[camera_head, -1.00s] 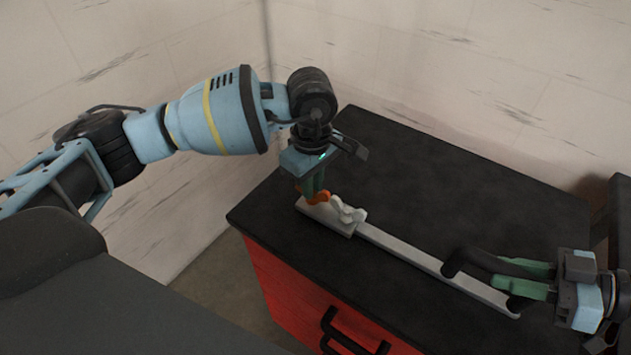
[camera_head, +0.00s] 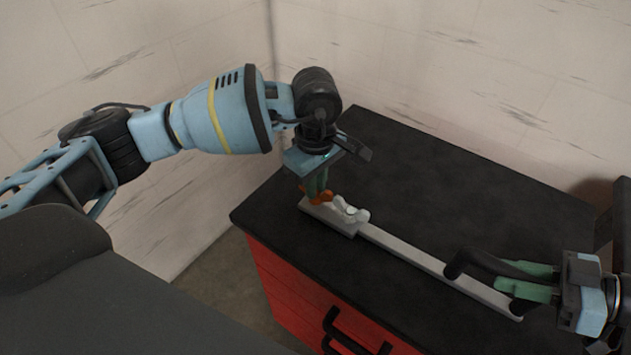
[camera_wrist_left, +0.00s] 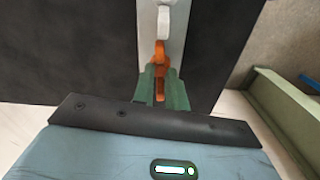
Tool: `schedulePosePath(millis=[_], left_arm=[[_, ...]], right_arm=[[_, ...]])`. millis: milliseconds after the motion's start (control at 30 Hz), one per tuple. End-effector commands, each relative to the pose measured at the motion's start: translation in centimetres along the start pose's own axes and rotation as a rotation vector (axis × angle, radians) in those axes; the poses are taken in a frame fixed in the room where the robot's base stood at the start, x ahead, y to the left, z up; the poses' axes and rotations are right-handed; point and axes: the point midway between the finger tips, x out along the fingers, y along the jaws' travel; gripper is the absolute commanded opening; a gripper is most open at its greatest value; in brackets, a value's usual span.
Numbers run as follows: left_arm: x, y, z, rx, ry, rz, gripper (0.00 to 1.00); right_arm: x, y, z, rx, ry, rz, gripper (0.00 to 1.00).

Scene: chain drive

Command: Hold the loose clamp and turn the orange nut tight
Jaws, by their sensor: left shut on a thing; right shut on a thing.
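The clamp is a long light-grey bar (camera_head: 420,258) lying on the black top, with a small white lobed piece (camera_head: 350,210) near its left end. The orange nut (camera_head: 321,197) sits at that left end and also shows in the left wrist view (camera_wrist_left: 160,58). My left gripper (camera_head: 318,188) points down from above and is shut on the orange nut, its green fingers on either side in the left wrist view (camera_wrist_left: 163,88). My right gripper (camera_head: 485,290) reaches in from the right, its dark fingertips shut on the bar near its right end. The exact finger contact there is partly hidden.
The black top (camera_head: 400,170) belongs to a red cabinet (camera_head: 285,290) with a black handle (camera_head: 345,330) on its front. The top behind the bar is clear. Pale walls (camera_head: 450,60) stand behind and to the left.

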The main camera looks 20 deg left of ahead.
Motion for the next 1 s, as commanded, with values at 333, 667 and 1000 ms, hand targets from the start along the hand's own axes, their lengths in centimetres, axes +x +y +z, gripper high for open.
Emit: schedulePosePath(millis=[333, 667, 1000], left_arm=[[0.0, 0.0, -0.1, -0.002, 0.003, 0.000, 0.00], [0.0, 0.0, -0.1, -0.001, 0.001, 0.000, 0.36], [-1.2, 0.1, 0.0, 0.000, 0.001, 0.002, 0.36]], right_arm=[[0.0, 0.1, 0.2, 0.002, -0.004, 0.001, 0.00], [0.0, 0.0, 0.2, 0.002, -0.002, 0.000, 0.00], [0.0, 0.0, 0.1, 0.002, -0.001, 0.000, 0.00]])
